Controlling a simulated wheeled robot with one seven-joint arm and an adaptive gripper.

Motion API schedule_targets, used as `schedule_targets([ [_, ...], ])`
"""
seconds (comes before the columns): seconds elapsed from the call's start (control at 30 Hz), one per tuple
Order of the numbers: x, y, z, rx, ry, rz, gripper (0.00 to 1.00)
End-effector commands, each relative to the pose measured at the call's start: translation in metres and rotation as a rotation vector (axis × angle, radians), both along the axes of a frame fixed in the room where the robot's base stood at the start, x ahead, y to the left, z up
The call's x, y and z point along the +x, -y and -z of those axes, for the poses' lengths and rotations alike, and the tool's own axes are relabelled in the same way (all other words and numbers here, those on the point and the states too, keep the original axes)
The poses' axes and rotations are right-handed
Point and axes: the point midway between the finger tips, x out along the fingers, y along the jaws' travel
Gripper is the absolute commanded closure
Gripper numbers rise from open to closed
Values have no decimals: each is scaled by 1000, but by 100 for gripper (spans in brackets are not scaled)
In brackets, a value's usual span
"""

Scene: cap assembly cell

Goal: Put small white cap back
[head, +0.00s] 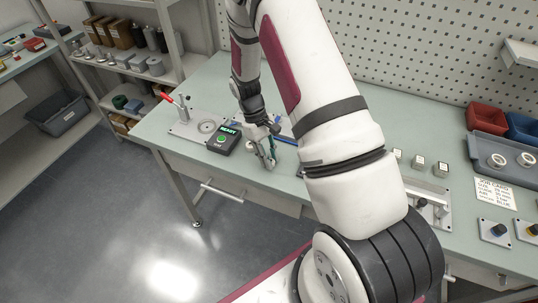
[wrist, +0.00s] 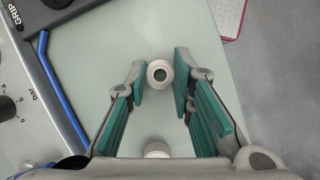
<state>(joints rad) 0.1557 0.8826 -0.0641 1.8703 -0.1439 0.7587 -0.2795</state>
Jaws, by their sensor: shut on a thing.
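My gripper (wrist: 160,80) has green-lined fingers pointing down over the pale bench, and it is shut on a small white cap. In the wrist view the cap (wrist: 159,74) is a pale ring with a dark centre, seen end-on between the fingertips. A second pale round piece (wrist: 157,150) shows nearer the palm, partly cut off by the gripper body; I cannot tell what it is. In the head view my gripper (head: 268,158) is near the front edge of the bench, right of the READY box. The cap is too small to make out there.
The black READY box (head: 229,137) and a plate with a red-handled clamp (head: 182,108) stand left of my gripper. A blue hose (wrist: 62,88) runs beside it. A grey tray with white rings (head: 505,150), red (head: 486,116) and blue bins and a job card (head: 493,193) are right.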

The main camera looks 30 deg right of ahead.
Motion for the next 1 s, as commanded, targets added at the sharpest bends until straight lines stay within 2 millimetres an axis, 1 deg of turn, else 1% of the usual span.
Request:
schedule_targets([
  [0.13, 0, 0, 2, 0, 0, 0, 85],
  [0.17, 0, 0, 1, 0, 0, 0, 71],
  [0.2, 0, 0, 1, 0, 0, 0, 62],
  [0.23, 0, 0, 1, 0, 0, 0, 58],
  [0.5, 0, 0, 1, 0, 1, 0, 58],
  [0.63, 0, 0, -5, -1, 1, 0, 58],
  [0.7, 0, 0, -14, 0, 4, 0, 58],
  [0.77, 7, 0, -21, -1, 5, -1, 58],
  [0.87, 15, -2, -39, 0, 7, -1, 58],
  [1.0, 27, -4, -67, -1, 7, -1, 58],
])
